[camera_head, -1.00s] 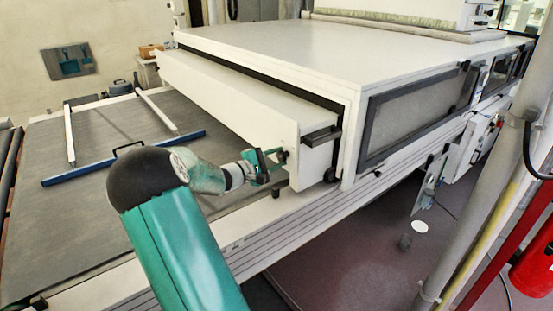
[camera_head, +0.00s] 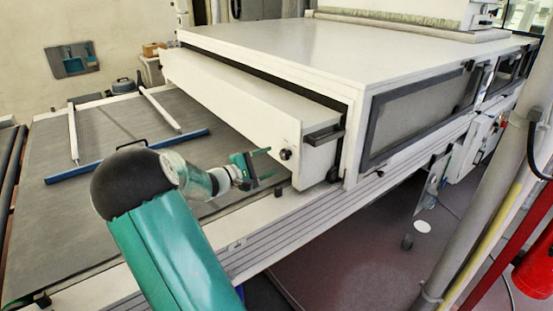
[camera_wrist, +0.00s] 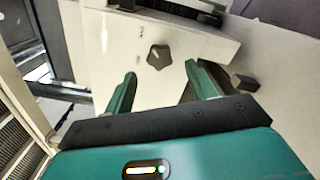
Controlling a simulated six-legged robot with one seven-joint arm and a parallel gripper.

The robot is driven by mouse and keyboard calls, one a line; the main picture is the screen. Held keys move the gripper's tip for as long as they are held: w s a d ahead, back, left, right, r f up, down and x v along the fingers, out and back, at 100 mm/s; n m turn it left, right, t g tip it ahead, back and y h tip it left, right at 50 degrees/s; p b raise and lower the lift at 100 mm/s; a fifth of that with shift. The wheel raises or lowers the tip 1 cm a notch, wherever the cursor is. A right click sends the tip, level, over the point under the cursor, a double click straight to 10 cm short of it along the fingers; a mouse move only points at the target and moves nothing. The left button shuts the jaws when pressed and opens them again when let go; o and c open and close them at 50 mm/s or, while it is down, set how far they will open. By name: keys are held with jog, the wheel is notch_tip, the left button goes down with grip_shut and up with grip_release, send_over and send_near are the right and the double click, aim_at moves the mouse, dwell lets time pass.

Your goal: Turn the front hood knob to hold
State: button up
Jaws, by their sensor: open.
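A black handle (camera_head: 324,135) sticks out right of the knob. The dark conveyor bed (camera_head: 120,150) lies below and left, with a blue-edged frame (camera_head: 125,156) on it. A grey post (camera_head: 475,180) and a red extinguisher (camera_head: 533,268) stand at right.

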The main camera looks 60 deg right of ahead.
jog(key=v, duration=0.9)
jog(key=s+a+r+t+y, duration=0.1)
jog(key=a+t+y, duration=0.3)
jog(key=a, duration=1.1)
jog(key=s+a+r+t+y, duration=0.2)
jog(key=a+t+y, duration=0.3)
jog(key=a, duration=1)
jog(key=s+a+r+t+y, duration=0.2)
jog(key=s+a+t+y, duration=0.2)
jog(key=a, duration=1.1)
jog(key=y, duration=0.3)
jog(key=shift+r+t, duration=0.25)
jog(key=shift+t, duration=0.15)
jog(key=shift+s, duration=0.1)
jog(key=shift+c, duration=0.3)
